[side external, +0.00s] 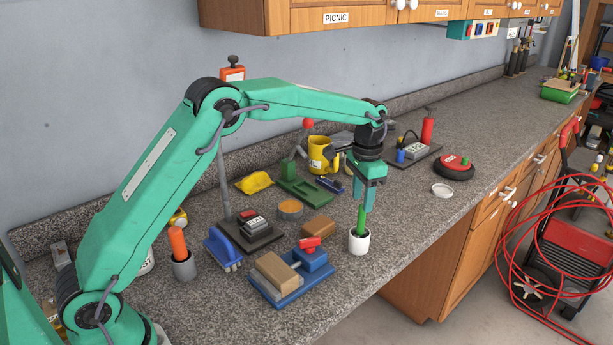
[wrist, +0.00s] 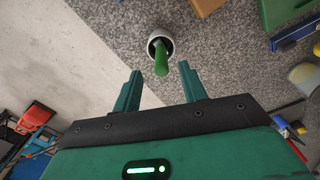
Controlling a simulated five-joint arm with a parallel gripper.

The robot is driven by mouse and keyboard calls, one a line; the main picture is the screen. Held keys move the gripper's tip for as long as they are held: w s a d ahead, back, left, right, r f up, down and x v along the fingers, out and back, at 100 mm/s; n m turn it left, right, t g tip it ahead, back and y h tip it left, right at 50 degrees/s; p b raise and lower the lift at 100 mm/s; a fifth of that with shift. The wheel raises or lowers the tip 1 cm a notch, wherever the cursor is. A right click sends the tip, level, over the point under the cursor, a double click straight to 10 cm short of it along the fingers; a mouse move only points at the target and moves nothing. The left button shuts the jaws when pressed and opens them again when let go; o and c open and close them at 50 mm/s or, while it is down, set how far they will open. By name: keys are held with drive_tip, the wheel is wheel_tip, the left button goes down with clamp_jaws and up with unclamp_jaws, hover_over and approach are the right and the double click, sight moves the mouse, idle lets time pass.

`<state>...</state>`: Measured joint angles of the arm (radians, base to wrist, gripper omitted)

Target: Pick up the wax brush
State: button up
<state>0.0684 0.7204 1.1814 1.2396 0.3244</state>
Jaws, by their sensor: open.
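A green handle (side external: 361,219) stands upright in a small white cup (side external: 359,243) near the counter's front edge. It may be the wax brush; any bristles are hidden in the cup. My gripper (side external: 362,201) is open and points down, right above the handle. In the wrist view the green handle (wrist: 161,61) shows between the two fingertips of my gripper (wrist: 160,68), with gaps on both sides. I cannot tell how far the tips reach down beside it. The white cup (wrist: 153,38) lies past the fingertips.
An orange handle in a grey cup (side external: 184,267) is farther left. A white lid (side external: 442,190) lies right, with bare counter between.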

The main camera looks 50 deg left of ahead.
sight(359, 233)
drive_tip(key=shift+w+f, duration=0.1)
drive_tip(key=shift+f, duration=3.85)
clamp_jaws()
